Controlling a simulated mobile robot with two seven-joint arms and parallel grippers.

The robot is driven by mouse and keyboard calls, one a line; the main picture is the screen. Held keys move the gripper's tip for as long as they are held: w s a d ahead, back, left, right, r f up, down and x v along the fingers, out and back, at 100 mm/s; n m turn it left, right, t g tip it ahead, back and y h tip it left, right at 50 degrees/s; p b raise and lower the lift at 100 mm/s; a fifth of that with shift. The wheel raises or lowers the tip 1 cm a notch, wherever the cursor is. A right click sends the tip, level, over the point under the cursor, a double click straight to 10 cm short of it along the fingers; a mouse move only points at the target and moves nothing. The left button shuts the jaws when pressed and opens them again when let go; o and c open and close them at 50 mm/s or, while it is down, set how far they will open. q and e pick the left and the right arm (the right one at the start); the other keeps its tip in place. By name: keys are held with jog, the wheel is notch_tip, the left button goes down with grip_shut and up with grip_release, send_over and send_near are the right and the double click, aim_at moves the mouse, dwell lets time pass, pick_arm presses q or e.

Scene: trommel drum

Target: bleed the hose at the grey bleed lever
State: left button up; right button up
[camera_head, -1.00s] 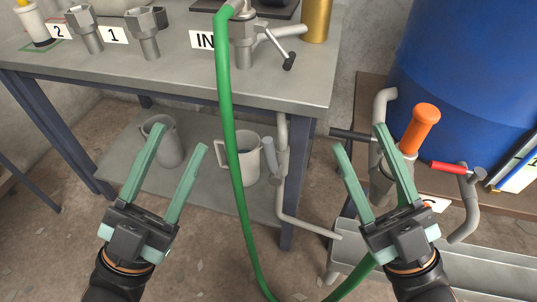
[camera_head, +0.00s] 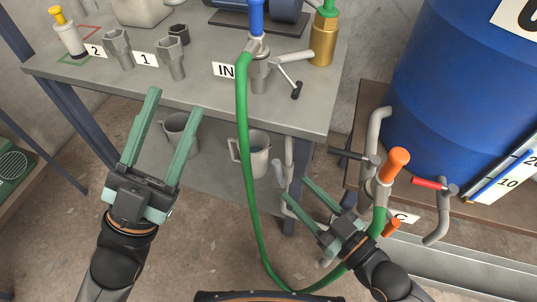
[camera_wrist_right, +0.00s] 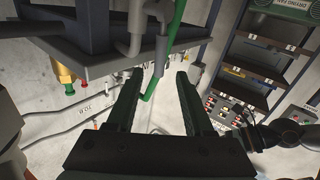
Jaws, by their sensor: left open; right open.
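A green hose (camera_head: 246,150) hangs from the IN fitting (camera_head: 259,70) on the bench, loops low and rises to the orange-handled valve (camera_head: 393,165) near label C. Under the bench's front right corner is a grey pipe (camera_head: 289,158) with a light grey lever (camera_head: 279,171), which looks like the bleed lever. My right gripper (camera_head: 295,188) is open and empty, its fingertips close to the lever and pipe. In the right wrist view the lever (camera_wrist_right: 161,51) stands beyond and between the open fingers (camera_wrist_right: 157,78). My left gripper (camera_head: 174,115) is open and empty before the bench.
Two grey jugs (camera_head: 252,155) (camera_head: 180,133) stand on the lower shelf. The bench (camera_head: 203,90) edge is above my right gripper. A blue drum (camera_head: 470,90) stands right, with a red-handled valve (camera_head: 429,183) before it. Floor between my arms is open except for the hose.

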aim_at(278, 172)
jog(key=b+x, duration=0.2)
jog(key=x, duration=0.8)
jog(key=shift+w+a, duration=0.2)
jog(key=shift+w, duration=0.1)
jog(key=shift+c, duration=0.4)
grip_shut()
dwell(0.5)
